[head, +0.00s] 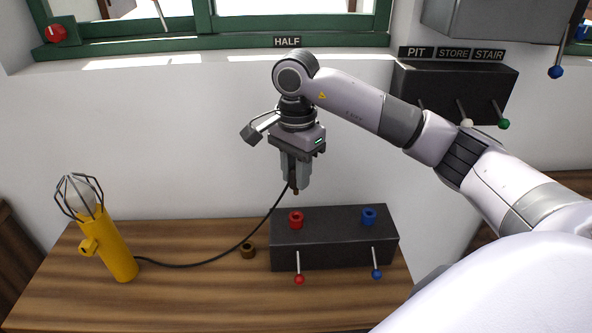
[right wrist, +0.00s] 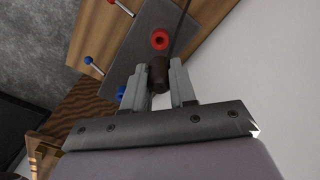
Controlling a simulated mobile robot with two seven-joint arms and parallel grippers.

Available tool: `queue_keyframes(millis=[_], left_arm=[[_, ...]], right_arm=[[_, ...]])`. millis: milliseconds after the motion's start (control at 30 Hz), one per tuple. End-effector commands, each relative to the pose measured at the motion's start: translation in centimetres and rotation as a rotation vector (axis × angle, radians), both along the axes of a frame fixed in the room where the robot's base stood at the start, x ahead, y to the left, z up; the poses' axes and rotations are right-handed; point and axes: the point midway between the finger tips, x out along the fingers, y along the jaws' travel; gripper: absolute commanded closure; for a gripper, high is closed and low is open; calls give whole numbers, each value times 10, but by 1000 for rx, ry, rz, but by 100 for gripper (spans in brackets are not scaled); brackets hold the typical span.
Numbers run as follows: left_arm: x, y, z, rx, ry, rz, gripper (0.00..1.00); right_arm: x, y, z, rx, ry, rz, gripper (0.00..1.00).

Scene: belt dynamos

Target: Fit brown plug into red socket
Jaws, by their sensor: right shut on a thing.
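My right gripper (head: 296,186) points down above the red socket (head: 296,219) and is shut on the brown plug (head: 295,190). The plug's tip shows below the fingers, with a clear gap to the socket. In the right wrist view the brown plug (right wrist: 158,72) sits between the fingers, with the red socket (right wrist: 160,40) beyond it. The red socket is on top of a dark box (head: 335,235), left of a blue socket (head: 369,216). A black cable (head: 215,262) runs from the plug to the yellow lamp (head: 116,250). My left gripper is not in view.
Red (head: 299,279) and blue (head: 376,273) knobbed levers stick out of the box's front. A wall box with levers (head: 455,92) is at upper right.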

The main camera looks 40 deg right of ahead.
Motion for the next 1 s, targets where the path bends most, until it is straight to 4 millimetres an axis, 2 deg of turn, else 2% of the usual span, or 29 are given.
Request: queue_keyframes(millis=[300, 500, 1000], left_arm=[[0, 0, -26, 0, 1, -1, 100], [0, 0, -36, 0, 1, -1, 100], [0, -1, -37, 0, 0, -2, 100]], right_arm=[[0, 0, -34, 0, 2, -1, 100], [0, 0, -48, 0, 1, 0, 100], [0, 0, -51, 0, 1, 0, 100]])
